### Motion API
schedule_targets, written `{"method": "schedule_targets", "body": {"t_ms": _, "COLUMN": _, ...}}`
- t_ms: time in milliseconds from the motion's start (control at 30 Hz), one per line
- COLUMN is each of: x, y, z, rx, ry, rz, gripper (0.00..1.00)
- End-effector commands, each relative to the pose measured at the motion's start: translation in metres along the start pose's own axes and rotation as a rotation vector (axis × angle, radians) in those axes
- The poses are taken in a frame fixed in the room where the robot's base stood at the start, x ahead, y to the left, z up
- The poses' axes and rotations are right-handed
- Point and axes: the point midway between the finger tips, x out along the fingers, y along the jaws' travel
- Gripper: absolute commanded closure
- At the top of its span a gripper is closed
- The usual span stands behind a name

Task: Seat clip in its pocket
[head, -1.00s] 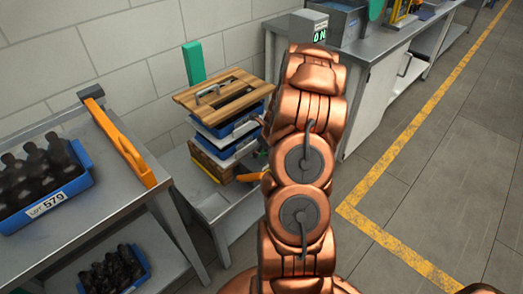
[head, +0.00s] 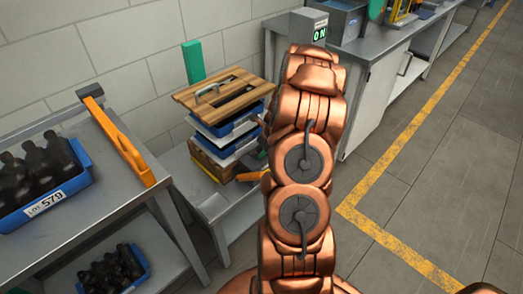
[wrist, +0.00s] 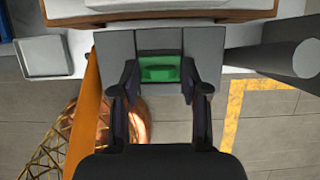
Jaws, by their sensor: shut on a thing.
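In the wrist view a green piece (wrist: 160,69), which looks like the clip, sits between the fingertips of my gripper (wrist: 161,84). The gripper is shut on it. A grey block (wrist: 115,50) lies right behind and around the green piece. I cannot tell whether the green piece is inside a pocket in that block or just in front of it. In the head view my copper arm hides the gripper and the clip.
A stack of blue and white trays (head: 228,128) under a wooden board (head: 230,92) stands left of my arm. An orange bar (wrist: 88,115) runs beside the gripper in the wrist view. A bench with a blue bottle crate (head: 75,187) stands at the left. Floor at right is clear.

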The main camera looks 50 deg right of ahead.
Motion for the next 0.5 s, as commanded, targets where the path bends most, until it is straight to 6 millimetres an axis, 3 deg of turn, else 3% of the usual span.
{"method": "schedule_targets", "body": {"t_ms": 500, "x": 0.0079, "y": 0.0, "z": -0.0031, "rx": -0.001, "ry": 0.0, "rz": 0.0, "gripper": 0.73}}
